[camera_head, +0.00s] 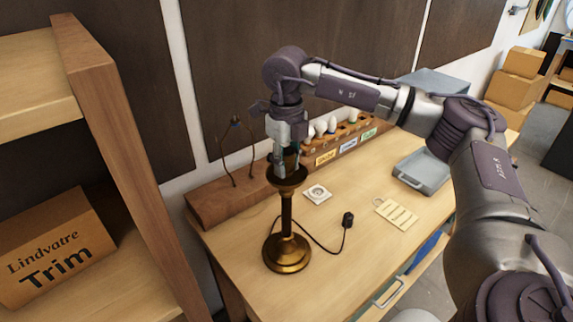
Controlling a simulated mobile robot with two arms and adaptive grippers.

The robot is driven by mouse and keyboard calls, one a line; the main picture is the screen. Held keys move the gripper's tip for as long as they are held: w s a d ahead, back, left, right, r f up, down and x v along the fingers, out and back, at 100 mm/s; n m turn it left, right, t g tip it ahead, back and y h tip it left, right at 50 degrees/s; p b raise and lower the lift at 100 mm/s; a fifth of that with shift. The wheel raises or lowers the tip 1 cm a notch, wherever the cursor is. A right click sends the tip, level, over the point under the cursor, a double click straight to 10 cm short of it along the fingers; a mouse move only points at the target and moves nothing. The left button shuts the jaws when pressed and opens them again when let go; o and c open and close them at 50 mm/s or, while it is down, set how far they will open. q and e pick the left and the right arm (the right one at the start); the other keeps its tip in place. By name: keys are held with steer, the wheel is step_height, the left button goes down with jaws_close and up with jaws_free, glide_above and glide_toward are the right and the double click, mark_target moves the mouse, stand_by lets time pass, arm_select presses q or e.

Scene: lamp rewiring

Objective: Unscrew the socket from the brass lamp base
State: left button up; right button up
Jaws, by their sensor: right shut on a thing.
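The brass lamp base (287,252) stands upright on the left part of the wooden workbench, with a dark slim column and a wider brass cup (287,184) at its top. A dark cord runs from its foot to a black plug (347,219) on the bench. My right gripper (286,168) points straight down over the lamp's top. Its fingers are closed around the socket there, just above the cup. The socket is mostly hidden by the fingers, so its threads cannot be seen. My left gripper is not in view.
Behind the lamp is a wooden rack (350,131) with several bulbs and coloured labels. A white square plate (317,194), a cream card (396,213) and a grey tray (422,171) lie to the right. A shelf with a Lindvatre Trim box (50,247) borders the left.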

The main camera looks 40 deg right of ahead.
steer(key=n, duration=0.3)
steer(key=shift+r, duration=0.1)
steer(key=n, duration=0.3)
steer(key=shift+b, duration=0.4)
steer(key=n, duration=0.5)
steer(key=n, duration=0.3)
steer(key=shift+b, duration=0.35)
steer(key=n, duration=0.5)
